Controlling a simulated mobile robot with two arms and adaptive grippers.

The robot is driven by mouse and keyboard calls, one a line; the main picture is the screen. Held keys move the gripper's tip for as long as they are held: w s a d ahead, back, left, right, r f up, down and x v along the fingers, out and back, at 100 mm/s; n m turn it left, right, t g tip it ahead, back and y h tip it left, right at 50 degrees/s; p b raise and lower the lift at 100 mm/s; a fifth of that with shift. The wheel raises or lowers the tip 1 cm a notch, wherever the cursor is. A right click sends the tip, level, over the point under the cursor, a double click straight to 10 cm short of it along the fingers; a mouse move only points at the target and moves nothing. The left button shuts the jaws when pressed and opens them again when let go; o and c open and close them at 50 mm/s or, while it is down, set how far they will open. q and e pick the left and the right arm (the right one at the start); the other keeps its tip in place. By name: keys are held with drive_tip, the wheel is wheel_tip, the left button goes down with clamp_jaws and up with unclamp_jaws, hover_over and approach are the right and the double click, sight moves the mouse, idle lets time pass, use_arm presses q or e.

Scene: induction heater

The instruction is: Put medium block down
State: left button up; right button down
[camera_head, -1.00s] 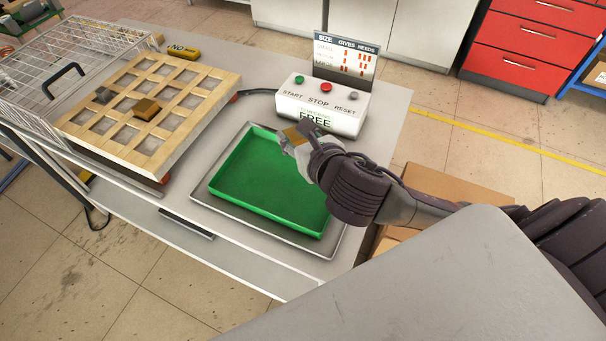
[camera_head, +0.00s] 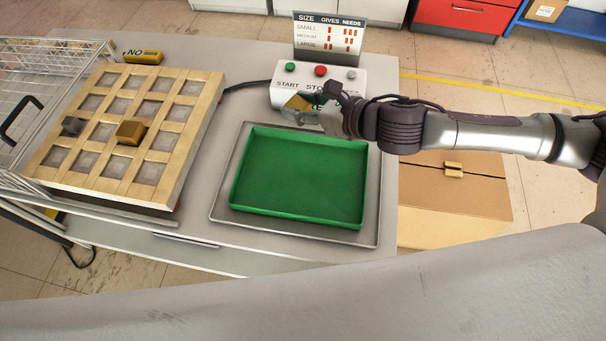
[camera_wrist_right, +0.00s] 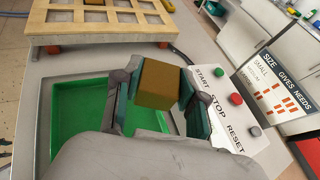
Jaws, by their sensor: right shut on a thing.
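My right gripper (camera_head: 299,108) is shut on a golden-brown block, taken as the medium block (camera_head: 297,102). In the right wrist view the block (camera_wrist_right: 160,85) sits between the two fingers (camera_wrist_right: 155,98). In the head view the gripper and block are above the far edge of the green tray (camera_head: 300,178), in front of the control box. The tray is empty and lies on a grey metal sheet (camera_head: 222,200). My left gripper is not in view.
The control box (camera_head: 345,80) has START, STOP and RESET buttons, with a size sign (camera_head: 328,35) behind.

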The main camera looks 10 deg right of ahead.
drive_tip(key=shift+f+n+y, duration=0.15)
drive_tip(key=shift+n+y, duration=0.15)
drive_tip(key=shift+n, duration=0.1)
drive_tip(key=shift+f+g, duration=0.3)
drive_tip(key=shift+g, duration=0.3)
wheel_tip(320, 180, down, 3)
drive_tip(key=d+n+g+y, duration=0.2)
drive_tip(key=n, duration=0.1)
drive_tip(key=n+g+p, duration=0.1)
drive_tip(key=g+p, duration=0.1)
hover_over(278, 174)
drive_tip(key=shift+y, duration=0.3)
wheel_tip(278, 174, down, 8)
drive_tip(key=shift+d+f, duration=0.1)
wheel_tip(278, 174, down, 4)
drive_tip(key=shift+f, duration=0.1)
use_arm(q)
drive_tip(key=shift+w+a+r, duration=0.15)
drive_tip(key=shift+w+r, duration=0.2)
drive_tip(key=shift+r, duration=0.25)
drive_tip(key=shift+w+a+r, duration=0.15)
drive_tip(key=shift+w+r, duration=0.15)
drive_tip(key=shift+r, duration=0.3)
